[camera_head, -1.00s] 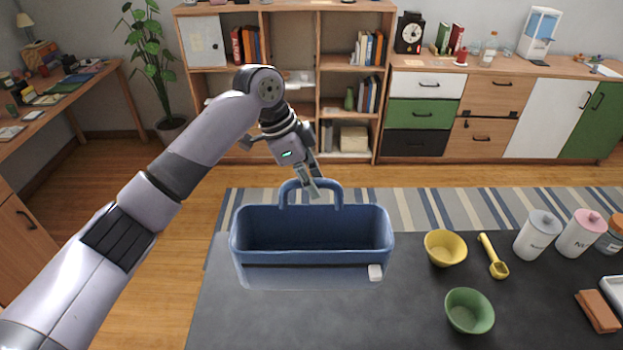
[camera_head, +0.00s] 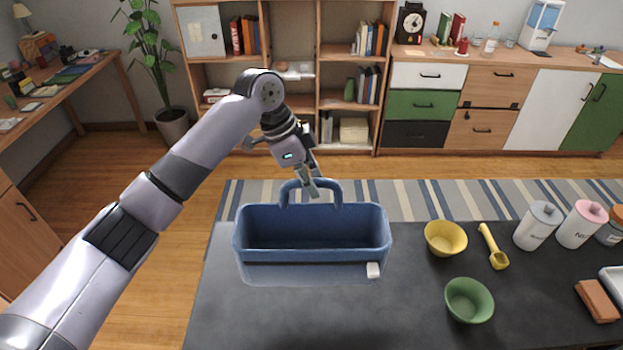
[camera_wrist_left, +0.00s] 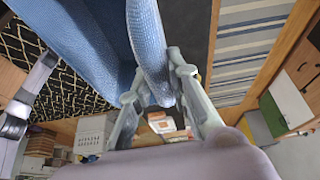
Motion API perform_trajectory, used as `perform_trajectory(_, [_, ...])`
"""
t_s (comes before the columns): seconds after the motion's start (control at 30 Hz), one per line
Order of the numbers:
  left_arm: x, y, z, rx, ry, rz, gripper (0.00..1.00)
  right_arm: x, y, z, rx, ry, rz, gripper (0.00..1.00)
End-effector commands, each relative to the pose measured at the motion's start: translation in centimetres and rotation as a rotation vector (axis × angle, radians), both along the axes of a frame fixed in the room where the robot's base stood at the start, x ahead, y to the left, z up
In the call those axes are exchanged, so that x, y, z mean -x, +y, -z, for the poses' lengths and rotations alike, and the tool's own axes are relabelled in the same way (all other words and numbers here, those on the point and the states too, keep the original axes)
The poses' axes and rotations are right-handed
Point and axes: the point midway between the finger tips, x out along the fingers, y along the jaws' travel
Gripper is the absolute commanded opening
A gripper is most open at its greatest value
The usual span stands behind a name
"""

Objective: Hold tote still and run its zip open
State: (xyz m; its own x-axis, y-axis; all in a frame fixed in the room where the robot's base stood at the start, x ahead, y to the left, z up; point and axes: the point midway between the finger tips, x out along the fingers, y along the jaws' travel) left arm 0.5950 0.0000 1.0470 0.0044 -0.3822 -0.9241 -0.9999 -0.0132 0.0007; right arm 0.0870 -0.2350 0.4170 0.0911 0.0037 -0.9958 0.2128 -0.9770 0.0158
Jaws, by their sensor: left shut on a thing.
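The blue tote (camera_head: 255,255) stands upright on the dark table, its top showing a deep blue hollow. Its arched handle (camera_head: 284,197) rises from the far rim. A small white tab (camera_head: 373,270), apparently the zip pull, sits at the right end of the front edge, above a pale see-through band. My left gripper (camera_head: 313,187) is shut on the top of the handle. In the left wrist view the handle (camera_wrist_left: 147,45) runs between the two fingers (camera_wrist_left: 158,95). My right gripper does not show in the head view.
Right of the tote on the table (camera_head: 410,310) are a yellow bowl (camera_head: 445,239), a green bowl (camera_head: 469,301), a yellow scoop (camera_head: 494,248), lidded canisters (camera_head: 537,226) and a brown block (camera_head: 597,301). The table in front of the tote is clear.

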Motion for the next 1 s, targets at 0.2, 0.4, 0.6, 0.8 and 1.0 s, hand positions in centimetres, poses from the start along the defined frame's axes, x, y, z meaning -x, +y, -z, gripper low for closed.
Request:
perform_trajectory(0.2, [0.0, 0.0, 0.6, 0.001, -0.001, 0.000, 0.00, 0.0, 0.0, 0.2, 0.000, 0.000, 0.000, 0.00])
perform_trajectory(0.4, [0.0, 0.0, 1.2, 0.002, -0.001, 0.000, 0.00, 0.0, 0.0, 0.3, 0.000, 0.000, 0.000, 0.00])
perform_trajectory(0.6, [0.0, 0.0, 1.9, 0.002, 0.000, 0.000, 0.00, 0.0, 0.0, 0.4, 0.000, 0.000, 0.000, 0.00])
perform_trajectory(0.8, [0.0, 0.0, 2.5, 0.001, 0.000, -0.001, 0.00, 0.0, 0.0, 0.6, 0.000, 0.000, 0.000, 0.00])
perform_trajectory(1.0, [0.0, 0.0, 3.0, 0.001, 0.000, -0.001, 0.00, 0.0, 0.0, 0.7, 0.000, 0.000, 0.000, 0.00])
